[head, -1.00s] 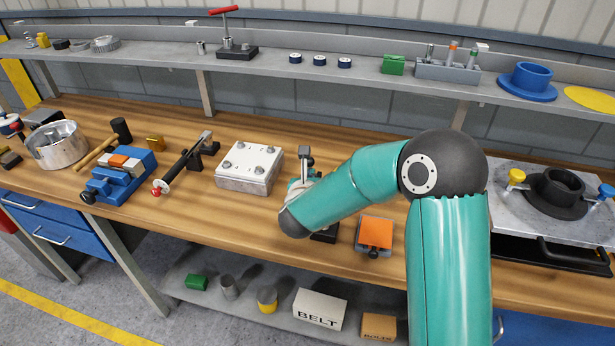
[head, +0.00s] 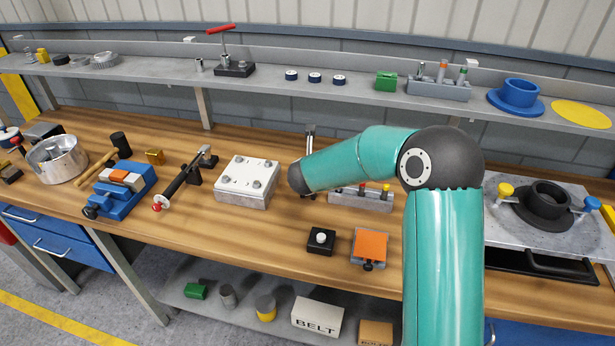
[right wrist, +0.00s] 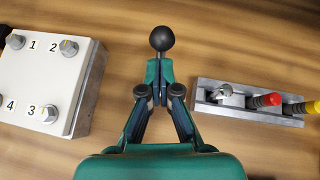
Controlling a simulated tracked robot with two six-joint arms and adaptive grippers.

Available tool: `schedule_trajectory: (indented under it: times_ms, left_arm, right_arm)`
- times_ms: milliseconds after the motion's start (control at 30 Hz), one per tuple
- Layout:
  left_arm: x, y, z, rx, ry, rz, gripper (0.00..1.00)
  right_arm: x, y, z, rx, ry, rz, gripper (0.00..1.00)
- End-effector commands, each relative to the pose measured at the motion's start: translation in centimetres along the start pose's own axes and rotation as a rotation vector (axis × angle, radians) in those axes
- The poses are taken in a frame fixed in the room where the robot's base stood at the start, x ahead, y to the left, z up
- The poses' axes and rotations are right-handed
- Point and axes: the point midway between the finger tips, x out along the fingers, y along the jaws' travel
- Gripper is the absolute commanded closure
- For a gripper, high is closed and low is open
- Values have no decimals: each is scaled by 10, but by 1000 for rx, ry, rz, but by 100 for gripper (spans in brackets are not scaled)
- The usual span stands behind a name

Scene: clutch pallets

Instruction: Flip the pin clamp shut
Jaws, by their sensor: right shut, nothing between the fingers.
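A black ball knob (right wrist: 162,38) on a short stem, probably the pin clamp's handle, shows in the right wrist view. It lies at or just beyond the fingertips of my right gripper (right wrist: 160,72); I cannot tell whether they touch. The gripper is shut and empty. In the head view my right forearm hides most of this gripper and the spot below it. A slim dark upright part (head: 310,135) shows above the forearm; I cannot tell whether it is the clamp. The clamp's body and its hinge position are hidden. My left gripper is not in view.
The numbered white plate (head: 247,183) stands left of the gripper, and a pin rack (head: 360,201) right. A black block (head: 320,242) and an orange-topped fixture (head: 370,246) are nearer the front. A red-tipped lever tool (head: 178,181) stands farther left.

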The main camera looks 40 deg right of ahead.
Motion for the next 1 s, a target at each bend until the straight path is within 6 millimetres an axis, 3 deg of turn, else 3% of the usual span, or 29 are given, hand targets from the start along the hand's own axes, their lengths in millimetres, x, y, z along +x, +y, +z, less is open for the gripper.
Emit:
schedule_trajectory:
  times_ms: [400, 1000]
  left_arm:
    - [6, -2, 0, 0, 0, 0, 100]
    - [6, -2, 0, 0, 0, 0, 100]
  right_arm:
    - [14, -5, 10, 1, -4, -3, 100]
    - [14, -9, 14, 2, -10, -10, 100]
